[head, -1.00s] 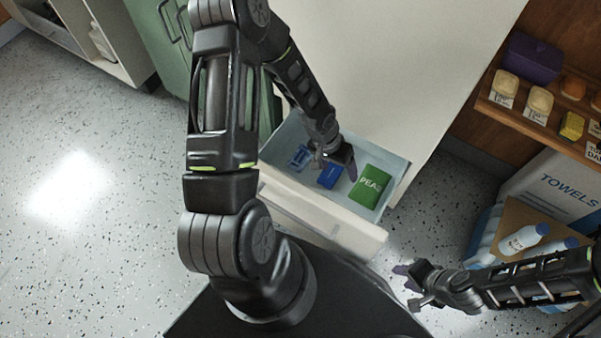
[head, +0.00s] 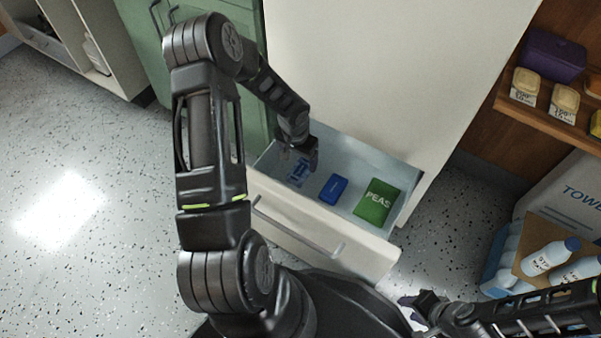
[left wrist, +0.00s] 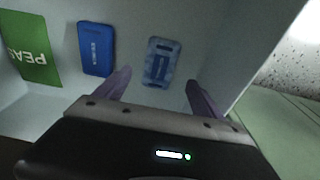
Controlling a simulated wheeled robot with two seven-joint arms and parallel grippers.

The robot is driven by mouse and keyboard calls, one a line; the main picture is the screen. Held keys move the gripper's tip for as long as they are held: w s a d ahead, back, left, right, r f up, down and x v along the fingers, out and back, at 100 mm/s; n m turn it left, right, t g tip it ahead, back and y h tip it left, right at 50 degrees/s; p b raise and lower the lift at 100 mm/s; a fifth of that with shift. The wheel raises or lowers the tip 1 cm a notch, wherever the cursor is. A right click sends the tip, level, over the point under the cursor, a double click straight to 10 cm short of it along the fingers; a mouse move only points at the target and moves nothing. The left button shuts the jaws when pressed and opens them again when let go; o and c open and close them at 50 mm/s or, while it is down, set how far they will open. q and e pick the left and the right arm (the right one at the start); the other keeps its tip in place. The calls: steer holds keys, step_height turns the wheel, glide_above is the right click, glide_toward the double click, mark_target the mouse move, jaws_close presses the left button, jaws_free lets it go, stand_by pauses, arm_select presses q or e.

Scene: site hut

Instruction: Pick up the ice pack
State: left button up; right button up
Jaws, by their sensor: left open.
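An open drawer (head: 325,240) holds two blue items and a green bag. One is a solid blue slab with pale lettering (head: 333,189), also in the left wrist view (left wrist: 96,49). The other is a paler, mottled blue item (head: 298,172), also in the left wrist view (left wrist: 161,62). The lettering is too small to read, so I cannot tell which is the ice pack. My left gripper (head: 303,152) is open and empty above the drawer's left part. In the left wrist view its fingers (left wrist: 156,92) point toward the mottled item. My right gripper (head: 413,308) is outside the drawer; its jaws are unclear.
The green peas bag (head: 376,201) lies at the drawer's right end. A green cabinet (head: 140,40) stands to the left. A wooden shelf (head: 555,118) with tubs is at right, above a box of bottles (head: 520,270). Open floor lies at left.

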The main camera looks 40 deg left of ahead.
mark_target(301, 170)
arm_select(q)
steer(key=shift+f, duration=0.25)
step_height(301, 170, down, 4)
steer(key=shift+w+f+b, duration=0.15)
steer(key=shift+b, duration=1.1)
steer(key=shift+w+f, duration=0.1)
steer(key=shift+f, duration=0.35)
steer(key=shift+r, duration=0.1)
steer(key=c, duration=1.6)
step_height(301, 170, up, 12)
steer(key=r+p, duration=0.1)
steer(key=p, duration=0.4)
steer(key=s+d, duration=0.1)
steer(key=d, duration=0.5)
steer(key=s+d+b, duration=0.1)
steer(key=s+d, duration=0.1)
steer(key=d, duration=0.3)
steer(key=s+d+f, duration=0.1)
steer(key=d, duration=0.5)
steer(key=shift+s+d, duration=0.2)
steer(key=shift+d, duration=0.1)
